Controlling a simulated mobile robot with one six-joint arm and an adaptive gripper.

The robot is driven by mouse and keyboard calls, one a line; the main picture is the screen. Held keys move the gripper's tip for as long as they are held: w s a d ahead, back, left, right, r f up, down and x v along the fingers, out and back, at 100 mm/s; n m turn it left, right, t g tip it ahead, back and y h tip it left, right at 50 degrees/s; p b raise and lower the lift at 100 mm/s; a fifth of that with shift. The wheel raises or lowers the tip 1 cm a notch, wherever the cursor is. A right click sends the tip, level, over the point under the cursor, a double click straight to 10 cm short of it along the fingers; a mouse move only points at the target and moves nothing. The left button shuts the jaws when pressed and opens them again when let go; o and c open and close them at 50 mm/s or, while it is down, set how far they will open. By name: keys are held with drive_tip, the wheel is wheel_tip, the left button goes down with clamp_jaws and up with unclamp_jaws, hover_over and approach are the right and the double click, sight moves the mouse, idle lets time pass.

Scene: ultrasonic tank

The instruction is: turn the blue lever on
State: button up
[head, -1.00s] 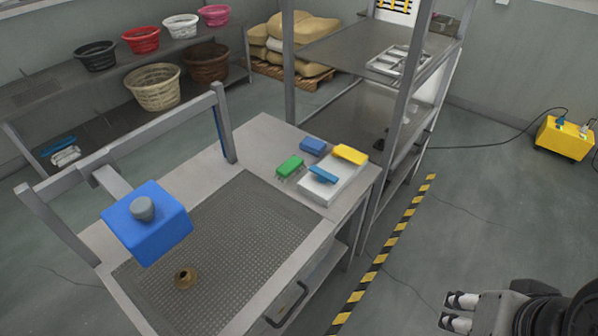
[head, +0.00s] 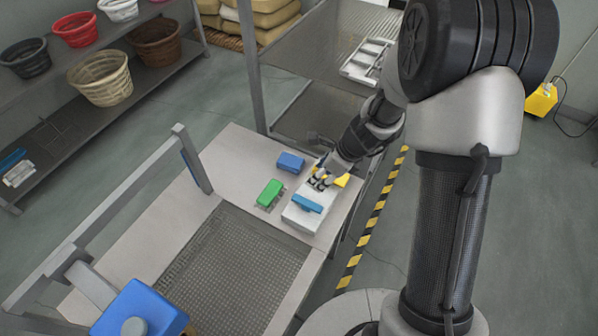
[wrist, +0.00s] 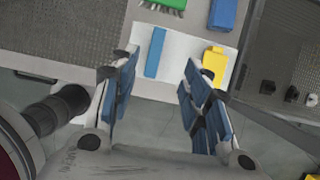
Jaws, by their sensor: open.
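The blue lever (head: 307,203) is a slim bar on top of a white box (head: 297,217) near the table's right end. In the wrist view, the blue lever (wrist: 155,52) shows in the space between the fingers, nearer the left one, on the white box's face (wrist: 181,50). My gripper (head: 320,181) is over the box, close behind the lever in the head view. In the wrist view, my gripper (wrist: 158,63) has its fingers spread wide with nothing held. I cannot tell its height above the box. My fingers partly cover a yellow piece (head: 342,181) in the head view.
A green brush (head: 269,194) and a blue block (head: 291,162) lie beside the box. A metal rack (head: 340,60) stands close behind. A perforated mat (head: 235,268) and a grey frame (head: 100,215) with a blue head (head: 140,310) are to the left.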

sight(298, 198)
drive_tip(key=b+x, duration=0.2)
drive_tip(key=x, duration=0.4)
drive_tip(key=b+x, duration=0.1)
drive_tip(key=x, duration=0.4)
drive_tip(key=b+x, duration=0.2)
drive_tip(key=x, duration=0.4)
drive_tip(key=shift+s+f+b, duration=0.25)
drive_tip(key=shift+f+b, duration=0.05)
drive_tip(key=shift+f, duration=0.1)
drive_tip(key=shift+c, duration=0.2)
clamp_jaws()
